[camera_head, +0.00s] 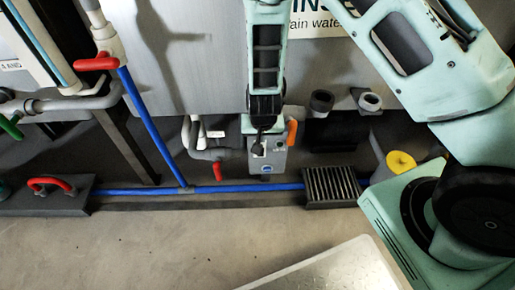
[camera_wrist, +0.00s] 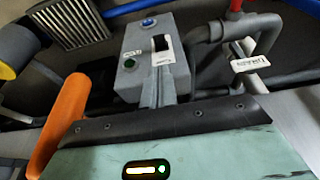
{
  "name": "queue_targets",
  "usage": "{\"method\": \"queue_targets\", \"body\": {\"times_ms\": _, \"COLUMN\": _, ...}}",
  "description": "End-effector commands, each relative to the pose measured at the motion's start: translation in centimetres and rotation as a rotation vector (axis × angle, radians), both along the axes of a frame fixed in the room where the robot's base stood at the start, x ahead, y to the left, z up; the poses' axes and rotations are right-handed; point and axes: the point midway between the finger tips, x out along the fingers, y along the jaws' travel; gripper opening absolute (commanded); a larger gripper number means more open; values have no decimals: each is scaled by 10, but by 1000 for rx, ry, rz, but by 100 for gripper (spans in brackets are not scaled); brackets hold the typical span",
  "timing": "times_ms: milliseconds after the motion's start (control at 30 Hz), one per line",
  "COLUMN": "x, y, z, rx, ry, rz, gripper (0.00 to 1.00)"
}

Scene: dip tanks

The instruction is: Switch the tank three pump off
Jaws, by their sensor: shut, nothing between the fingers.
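A grey pump control box (camera_head: 281,160) stands low in front of the tank wall, below my arm. In the wrist view the box (camera_wrist: 130,82) has a blue button (camera_wrist: 149,22), a greenish button (camera_wrist: 129,64) and a white plate (camera_wrist: 163,52) with a dark switch slot. Small labels on it are too small to read. My gripper (camera_head: 258,149) is shut and empty, pointing down at the front of the box. Its fingers (camera_wrist: 157,88) show in the wrist view close to the switch plate; I cannot tell whether they touch it. The switch position is unclear.
Grey pipe with a red valve handle (camera_head: 217,172) and a white tag (camera_wrist: 250,64) lies left of the box. An orange piece (camera_head: 292,132) is beside its right. A slotted grate (camera_head: 332,187) and blue pipe (camera_head: 250,188) lie on the floor. Open floor is in front.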

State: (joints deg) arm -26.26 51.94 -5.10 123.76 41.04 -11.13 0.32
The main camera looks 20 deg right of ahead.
Motion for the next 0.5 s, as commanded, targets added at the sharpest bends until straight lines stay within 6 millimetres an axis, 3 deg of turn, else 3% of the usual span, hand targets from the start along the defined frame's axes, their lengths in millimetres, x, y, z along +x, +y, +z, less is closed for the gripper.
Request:
{"method": "queue_targets", "body": {"times_ms": 267, "x": 2, "y": -1, "z": -9, "rx": 1, "ry": 2, "rz": 0, "gripper": 0}}
{"method": "queue_targets", "body": {"times_ms": 500, "x": 12, "y": -4, "z": -49, "rx": 1, "ry": 4, "rz": 0, "gripper": 0}}
